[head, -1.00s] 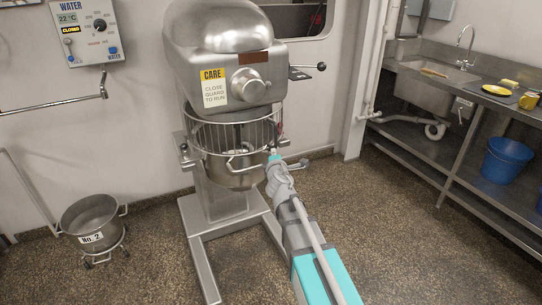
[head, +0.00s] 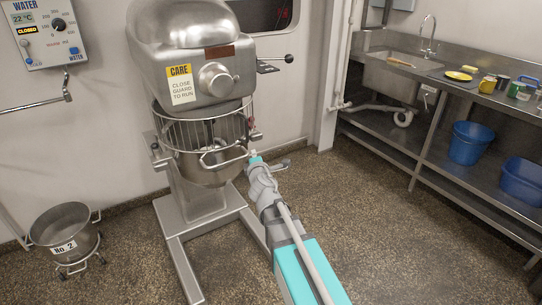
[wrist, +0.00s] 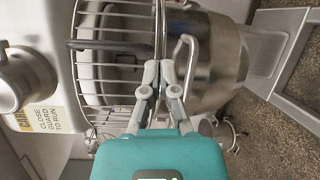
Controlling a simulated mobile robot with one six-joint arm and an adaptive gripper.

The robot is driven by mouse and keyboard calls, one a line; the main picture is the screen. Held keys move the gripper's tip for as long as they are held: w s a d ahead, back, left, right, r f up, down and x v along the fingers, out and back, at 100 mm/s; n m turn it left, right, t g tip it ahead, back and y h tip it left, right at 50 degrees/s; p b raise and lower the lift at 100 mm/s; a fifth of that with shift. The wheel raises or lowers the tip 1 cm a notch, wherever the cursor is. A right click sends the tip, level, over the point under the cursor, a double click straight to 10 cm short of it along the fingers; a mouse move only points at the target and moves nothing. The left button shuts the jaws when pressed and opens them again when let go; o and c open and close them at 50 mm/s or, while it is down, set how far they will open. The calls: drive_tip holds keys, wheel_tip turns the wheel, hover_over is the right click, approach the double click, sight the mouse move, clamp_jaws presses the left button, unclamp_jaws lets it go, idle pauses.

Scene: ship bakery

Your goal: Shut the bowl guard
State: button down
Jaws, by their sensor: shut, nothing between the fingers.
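The bowl guard (head: 196,131) is a curved wire cage above the steel bowl (head: 206,172), under the mixer's rounded head (head: 190,55). I cannot tell whether the guard is fully closed. In the wrist view, turned sideways, the guard (wrist: 112,70) is left of the bowl (wrist: 215,60). My gripper (head: 253,154) is at the guard's lower right, near the handle. In the wrist view my gripper (wrist: 159,68) is shut and empty, its tips over the guard's lower rim, beside the handle (wrist: 184,58); contact is unclear.
A lever with a black knob (head: 288,58) sticks out right of the mixer head. The mixer's feet (head: 178,262) spread over the floor. A spare bowl on a wheeled stand (head: 62,228) is at left. A sink bench (head: 440,100) stands at right. Floor between is clear.

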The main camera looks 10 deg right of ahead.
sight(205, 122)
drive_tip(key=shift+s+d+r, duration=0.1)
drive_tip(key=shift+s+d, duration=0.15)
drive_tip(key=shift+d, duration=0.55)
drive_tip(key=shift+s+d, duration=0.2)
drive_tip(key=shift+d, duration=0.6)
drive_tip(key=shift+s+d+r, duration=0.1)
drive_tip(key=shift+s+d, duration=0.15)
drive_tip(key=shift+d, duration=0.55)
drive_tip(key=shift+d, duration=0.15)
drive_tip(key=w+a+r+n+g+h+p, duration=0.2)
drive_tip(key=a+g+p, duration=0.1)
drive_tip(key=a+p, duration=0.25)
drive_tip(key=w+a+r+n+g+h+p, duration=0.1)
drive_tip(key=w+a+r+g+h+p, duration=0.1)
drive_tip(key=a+p, duration=0.3)
drive_tip(key=s+a+r+n+g+h+p, duration=0.2)
drive_tip(key=s+a+r+g+h+p, duration=0.2)
drive_tip(key=a+r+p, duration=0.5)
drive_tip(key=shift+s+g+h+p, duration=0.25)
drive_tip(key=shift+g+h+p, duration=0.35)
drive_tip(key=shift+h+p, duration=0.4)
drive_tip(key=shift+d, duration=0.1)
